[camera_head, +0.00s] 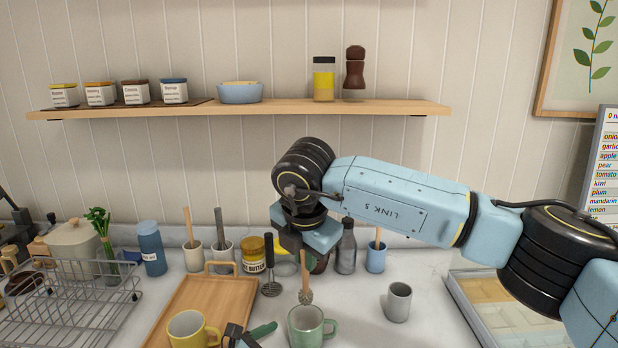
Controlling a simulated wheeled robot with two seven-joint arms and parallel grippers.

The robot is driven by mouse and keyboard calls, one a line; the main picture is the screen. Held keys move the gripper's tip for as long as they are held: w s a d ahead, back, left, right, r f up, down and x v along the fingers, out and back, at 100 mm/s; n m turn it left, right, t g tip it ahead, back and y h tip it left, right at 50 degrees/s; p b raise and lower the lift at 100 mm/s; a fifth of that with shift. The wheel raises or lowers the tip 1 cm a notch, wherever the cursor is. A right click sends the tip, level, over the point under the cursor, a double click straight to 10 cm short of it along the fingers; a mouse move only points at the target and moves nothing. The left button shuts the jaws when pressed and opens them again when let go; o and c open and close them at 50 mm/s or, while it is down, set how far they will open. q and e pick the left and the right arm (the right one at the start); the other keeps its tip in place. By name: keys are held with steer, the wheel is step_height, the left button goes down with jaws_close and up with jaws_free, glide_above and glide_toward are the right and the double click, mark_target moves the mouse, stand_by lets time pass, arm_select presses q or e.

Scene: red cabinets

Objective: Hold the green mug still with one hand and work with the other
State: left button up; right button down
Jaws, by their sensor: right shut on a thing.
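The green mug (311,329) stands at the bottom middle of the counter, cut by the picture's lower edge. Its handle points right. My right gripper (307,256) is shut on a wooden-handled tool (305,291), a small brush or dipper. The tool hangs upright with its grey-brown head down, just above or at the mug's mouth; I cannot tell if it is inside.
A wooden tray (215,298) and a yellow mug (190,330) are to the left. A whisk (271,284) stands behind the green mug. A grey cup (398,302) stands to the right. A wire rack (75,300) is far left, a sectioned tray (500,318) far right.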

mark_target(293, 338)
arm_select(q)
steer(key=shift+x, duration=3)
steer(key=c, duration=0.9)
